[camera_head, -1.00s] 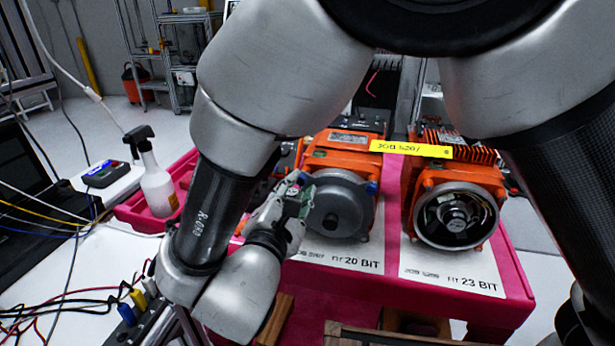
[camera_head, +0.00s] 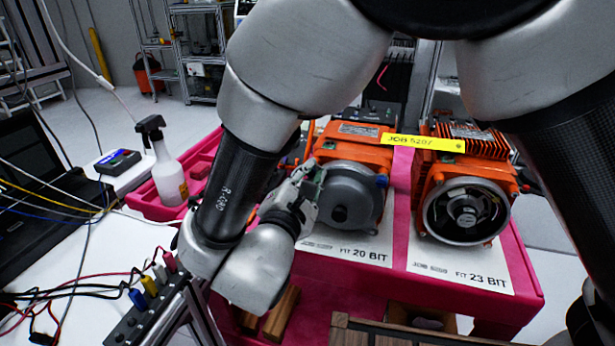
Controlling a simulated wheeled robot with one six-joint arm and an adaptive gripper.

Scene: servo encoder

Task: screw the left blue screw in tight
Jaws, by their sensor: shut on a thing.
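The left orange servo motor (camera_head: 358,152) stands on the pink bench with a round grey cover (camera_head: 350,197) on its front. A blue screw (camera_head: 381,181) shows at the cover's right edge. My gripper (camera_head: 317,178) is at the cover's left edge, shut on the left blue screw. That screw is hidden behind the fingers, so how deep it sits cannot be seen. My wrist comes in from the lower left.
A second orange motor (camera_head: 466,186) with its round front open stands to the right. A yellow job label (camera_head: 424,143) lies across both motors. A spray bottle (camera_head: 166,170) and cables stand at the left. Wooden blocks (camera_head: 282,312) lie below my wrist.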

